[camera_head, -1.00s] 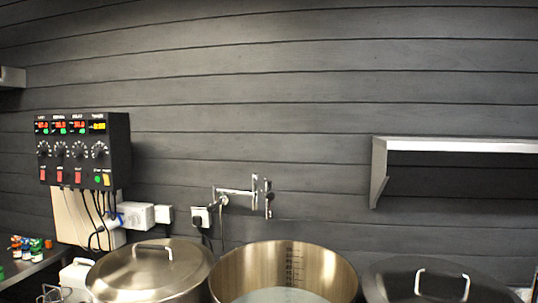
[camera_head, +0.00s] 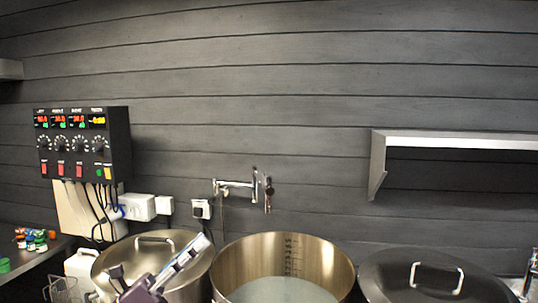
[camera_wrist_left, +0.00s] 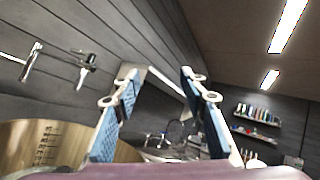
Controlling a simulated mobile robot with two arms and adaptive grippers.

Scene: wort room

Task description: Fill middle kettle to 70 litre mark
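The middle kettle (camera_head: 330,262) is open and steel, with water (camera_head: 280,291) inside. Dark level marks (camera_head: 289,257) run up its inner back wall; the figures are too small to read. A chrome wall tap (camera_head: 236,187) with a lever-like upright part (camera_head: 267,190) is above and behind it. I see no clear stream. The marks (camera_wrist_left: 48,133) and tap (camera_wrist_left: 85,65) also show in the left wrist view. My left gripper (camera_head: 156,268) is in front of the left kettle, left of and below the tap. Its blue-padded fingers (camera_wrist_left: 160,90) are apart and empty. My right gripper is out of view.
Lidded kettles stand left (camera_head: 140,252) and right (camera_head: 400,274) of the middle one. A control box (camera_head: 85,145) hangs on the left wall, sockets (camera_head: 200,208) beside the tap. A shelf (camera_head: 450,141) juts out at right. The wall above the tap is clear.

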